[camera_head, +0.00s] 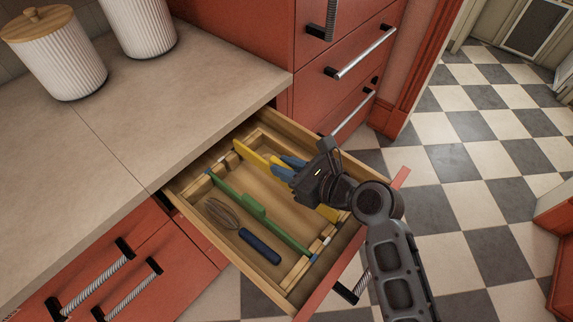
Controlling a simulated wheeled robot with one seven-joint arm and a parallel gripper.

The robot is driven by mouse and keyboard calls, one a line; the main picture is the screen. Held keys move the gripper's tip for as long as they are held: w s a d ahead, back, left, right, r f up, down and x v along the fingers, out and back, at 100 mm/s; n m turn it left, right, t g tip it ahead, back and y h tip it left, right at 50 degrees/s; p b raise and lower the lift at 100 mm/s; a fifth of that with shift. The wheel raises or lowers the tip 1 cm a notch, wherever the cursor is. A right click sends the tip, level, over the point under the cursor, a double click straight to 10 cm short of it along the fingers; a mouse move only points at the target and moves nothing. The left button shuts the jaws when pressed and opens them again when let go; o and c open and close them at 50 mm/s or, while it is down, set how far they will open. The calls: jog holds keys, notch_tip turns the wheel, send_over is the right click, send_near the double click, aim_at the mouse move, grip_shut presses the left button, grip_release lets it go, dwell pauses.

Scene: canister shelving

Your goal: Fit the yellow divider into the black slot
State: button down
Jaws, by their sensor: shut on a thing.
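The yellow divider (251,155) is a long thin strip lying lengthwise over the open wooden drawer, right of the green divider. My gripper (287,169), with blue fingers, is shut on it around its middle. The gripper body covers part of the strip, and its near yellow end (328,212) shows beyond. Small slot blocks line the far end (229,161) and near end (318,246) of the drawer. I cannot make out which slot is black, nor whether the divider's ends are seated or above the slots.
The green divider (262,218) stands across the drawer (270,294). A whisk with a dark blue handle (259,246) lies left of it. The countertop (150,130) borders the drawer's far left side, and red cabinet drawers (335,85) stand behind it.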

aim_at(331, 215)
jog(key=shift+f+b, duration=1.2)
jog(key=shift+f, duration=0.95)
jog(key=c, duration=0.9)
grip_release()
jog(key=shift+c, duration=0.2)
jog(key=shift+d, duration=0.1)
jog(key=v, duration=0.7)
jog(key=shift+s+d+r, duration=0.1)
jog(key=shift+s, duration=0.05)
jog(key=shift+s+d, duration=0.1)
